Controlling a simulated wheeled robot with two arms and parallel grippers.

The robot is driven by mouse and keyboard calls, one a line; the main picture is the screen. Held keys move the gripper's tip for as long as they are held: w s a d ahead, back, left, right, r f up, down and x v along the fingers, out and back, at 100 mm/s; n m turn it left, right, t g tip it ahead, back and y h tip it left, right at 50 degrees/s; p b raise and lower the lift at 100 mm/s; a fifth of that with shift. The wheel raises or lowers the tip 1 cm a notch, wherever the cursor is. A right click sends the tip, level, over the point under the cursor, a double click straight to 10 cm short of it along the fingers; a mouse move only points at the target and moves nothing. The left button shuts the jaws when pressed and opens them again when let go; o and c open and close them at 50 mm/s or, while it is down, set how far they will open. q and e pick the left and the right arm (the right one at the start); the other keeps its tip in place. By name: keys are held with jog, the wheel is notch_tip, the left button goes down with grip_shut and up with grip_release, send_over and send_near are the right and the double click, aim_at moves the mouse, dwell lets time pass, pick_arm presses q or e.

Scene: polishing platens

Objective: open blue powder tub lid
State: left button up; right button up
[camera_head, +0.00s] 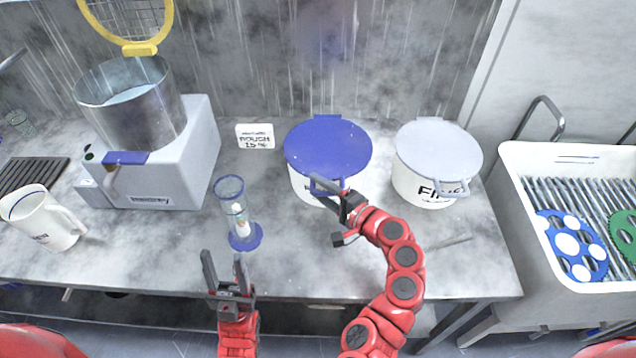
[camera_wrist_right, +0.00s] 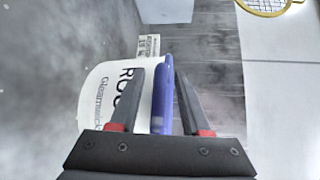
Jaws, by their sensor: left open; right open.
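The blue powder tub lid (camera_head: 328,145) lies flat and closed on a white tub (camera_head: 299,187) at the middle back of the bench. In the right wrist view the white tub (camera_wrist_right: 95,90) shows black lettering, and the blue lid (camera_wrist_right: 163,95) is seen edge-on between the two fingers. My right gripper (camera_head: 325,209) is open at the front of the tub, by the lid's front tab; whether a finger touches it I cannot tell. In the right wrist view my right gripper (camera_wrist_right: 160,92) has its fingers either side of the lid's edge. My left gripper (camera_head: 223,262) is open and empty at the bench's front edge.
A white tub with a grey lid (camera_head: 437,150) stands just right of the blue-lidded one. A clear cylinder on a blue base (camera_head: 237,215) stands left of it. A grey machine (camera_head: 165,160), a white jug (camera_head: 42,218) and a label card (camera_head: 255,136) are further left.

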jog(key=shift+w+a, duration=0.25)
jog(key=shift+c, duration=0.3)
grip_shut()
jog(key=shift+f, duration=0.1)
dwell(0.9)
